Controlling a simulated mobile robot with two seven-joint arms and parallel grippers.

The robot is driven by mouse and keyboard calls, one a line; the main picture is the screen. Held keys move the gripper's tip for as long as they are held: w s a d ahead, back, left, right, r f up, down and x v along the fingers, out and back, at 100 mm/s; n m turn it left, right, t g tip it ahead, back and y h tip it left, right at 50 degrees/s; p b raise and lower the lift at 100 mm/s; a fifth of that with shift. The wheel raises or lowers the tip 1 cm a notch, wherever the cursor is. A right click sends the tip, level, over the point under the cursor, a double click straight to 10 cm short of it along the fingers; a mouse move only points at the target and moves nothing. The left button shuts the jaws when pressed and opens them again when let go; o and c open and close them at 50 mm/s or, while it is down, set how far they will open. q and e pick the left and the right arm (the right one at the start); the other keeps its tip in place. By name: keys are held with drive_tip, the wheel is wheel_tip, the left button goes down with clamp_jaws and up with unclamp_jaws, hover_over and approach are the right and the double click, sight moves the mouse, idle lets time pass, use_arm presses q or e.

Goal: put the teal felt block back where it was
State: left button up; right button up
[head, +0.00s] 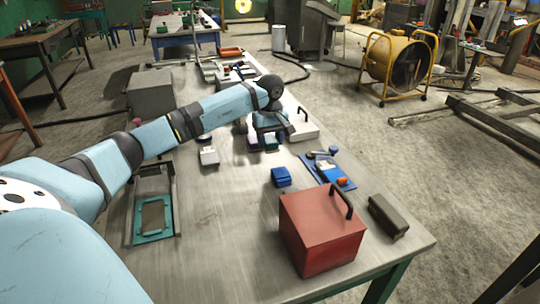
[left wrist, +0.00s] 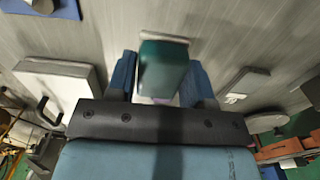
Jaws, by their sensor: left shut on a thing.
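The teal felt block (left wrist: 163,68) sits between the two blue fingers of my left gripper (left wrist: 165,85) in the left wrist view. The gripper is shut on it. A pale edge shows at the block's far end, and a pale strip shows at its near end. In the head view my left gripper (head: 263,138) is over the middle of the metal workbench (head: 225,225), left of a white box with a handle. There the block (head: 270,143) is partly hidden by the gripper. I cannot tell whether it touches the bench. My right gripper is in neither view.
A white handled box (head: 303,131) stands close right of the gripper. A white block (head: 209,156), a blue block (head: 281,177), a red handled box (head: 320,232) and a dark block (head: 388,216) stand nearer. A teal-framed fixture (head: 136,228) lies left. Bench between is clear.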

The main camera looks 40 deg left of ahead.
sight(270, 162)
use_arm(q)
drive_tip(key=shift+f, duration=2.55)
drive_tip(key=shift+f+b, duration=0.2)
drive_tip(key=shift+b, duration=0.15)
drive_tip(key=o, duration=0.9)
drive_tip(key=shift+r, duration=0.15)
wheel_tip(270, 162, up, 12)
drive_tip(key=shift+r+p, duration=0.1)
drive_tip(key=shift+p, duration=0.65)
